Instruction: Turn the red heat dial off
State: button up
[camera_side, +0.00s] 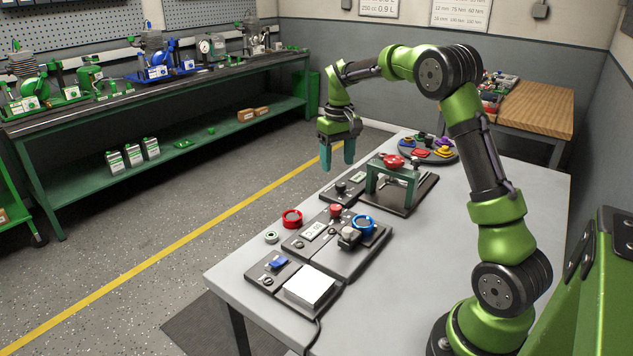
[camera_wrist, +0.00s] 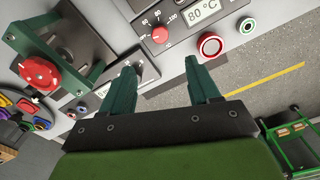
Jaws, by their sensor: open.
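The red heat dial (camera_side: 335,210) is a small round knob on the dark plate in the middle of the table. In the wrist view the dial (camera_wrist: 160,34) sits in a printed number scale, beside a display (camera_wrist: 205,10) reading 80 °C. Its exact pointer setting is too small to read. My gripper (camera_side: 338,158) hangs above the table's far left edge, fingers downward, open and empty. In the wrist view the fingertips of my gripper (camera_wrist: 161,66) are apart, with the dial beyond the gap. The gripper does not touch the dial.
A red ring (camera_side: 292,219), a small green-rimmed ring (camera_side: 271,237) and a blue ring (camera_side: 364,224) are around the dial's plate. A green frame with a red handle (camera_side: 393,161) stands farther back, near a round tray (camera_side: 407,155) of coloured pieces.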

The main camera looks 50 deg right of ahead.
jog(key=shift+r, duration=1.7)
jog(key=s+a+r+t+y, duration=0.1)
jog(key=s+a+r+t, duration=0.1)
jog(key=s+a, duration=0.8)
jog(key=s+a+r+t+y, duration=0.1)
jog(key=s+a+t, duration=0.4)
jog(key=s+a, duration=0.5)
jog(key=a+r, duration=0.1)
jog(key=a, duration=0.2)
jog(key=shift+s+a+r, duration=0.15)
jog(key=shift+a+r, duration=0.05)
jog(key=shift+a, duration=0.2)
